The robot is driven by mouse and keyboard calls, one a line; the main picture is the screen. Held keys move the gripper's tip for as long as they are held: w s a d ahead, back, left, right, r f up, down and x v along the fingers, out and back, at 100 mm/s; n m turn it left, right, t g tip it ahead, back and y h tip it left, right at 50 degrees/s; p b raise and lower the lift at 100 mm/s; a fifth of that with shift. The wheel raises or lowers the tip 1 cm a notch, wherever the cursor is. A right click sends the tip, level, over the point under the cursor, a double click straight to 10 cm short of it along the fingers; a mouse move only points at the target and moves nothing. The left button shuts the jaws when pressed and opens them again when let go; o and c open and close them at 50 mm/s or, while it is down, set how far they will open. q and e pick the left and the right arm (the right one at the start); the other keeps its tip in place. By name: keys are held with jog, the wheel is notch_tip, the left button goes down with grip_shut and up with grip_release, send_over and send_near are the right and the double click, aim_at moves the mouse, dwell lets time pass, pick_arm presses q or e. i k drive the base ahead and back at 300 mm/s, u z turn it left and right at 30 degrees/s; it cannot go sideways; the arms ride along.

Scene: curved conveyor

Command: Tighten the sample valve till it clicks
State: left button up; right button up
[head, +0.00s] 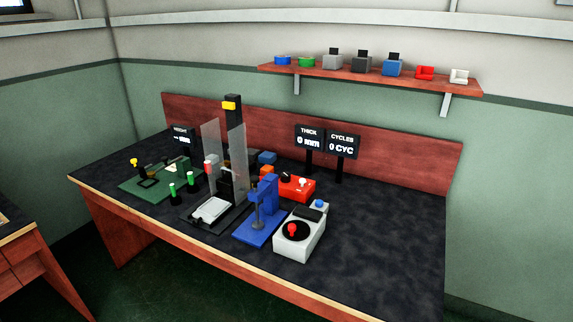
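I cannot tell for sure which part is the sample valve. A white box (306,245) near the front right of the bench has a black round dial with a red knob (292,229) on it, and a blue button (319,204) at its back. A red box (291,187) behind it carries a black knob and a small white handle (302,183). A blue stand press (262,221) stands left of the white box. Neither of my grippers is in view.
A dark-topped bench (390,235) holds a tall press with clear side panels (211,160), two green-topped posts (173,190), a green board (150,188) and displays (342,144). A wall shelf (370,79) holds small items. The bench's right side is clear.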

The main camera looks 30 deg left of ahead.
aim_at(285, 177)
jog(key=u, duration=0.8)
jog(key=i, duration=0.85)
jog(key=u, duration=0.9)
